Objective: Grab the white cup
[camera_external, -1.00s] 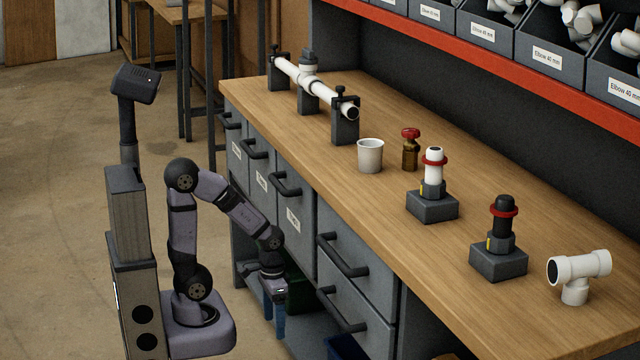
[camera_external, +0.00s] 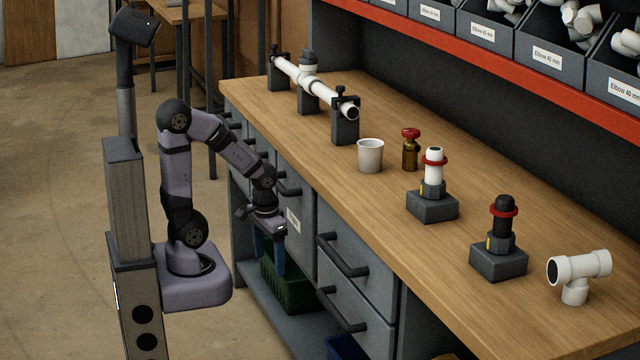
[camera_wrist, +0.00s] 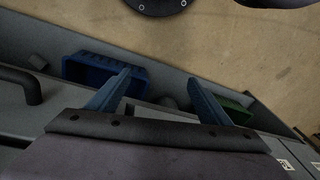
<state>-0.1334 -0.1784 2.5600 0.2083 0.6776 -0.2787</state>
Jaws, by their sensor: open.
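The white cup (camera_external: 370,156) stands upright on the wooden workbench (camera_external: 440,250), near its front edge, left of a small brown bottle with a red cap. My gripper (camera_external: 270,262) is in front of the bench drawers, below the benchtop and to the lower left of the cup, well apart from it. It points down. In the wrist view my gripper's two blue fingers (camera_wrist: 160,92) are spread apart with nothing between them. The cup is not in the wrist view.
The brown bottle (camera_external: 410,150) is close beside the cup. A clamped white pipe (camera_external: 315,85) lies behind-left. Two fittings on grey blocks (camera_external: 432,205) (camera_external: 498,260) and a white tee (camera_external: 578,275) stand right. Drawer handles (camera_external: 342,256) jut out near my gripper. Blue (camera_wrist: 100,75) and green bins sit below.

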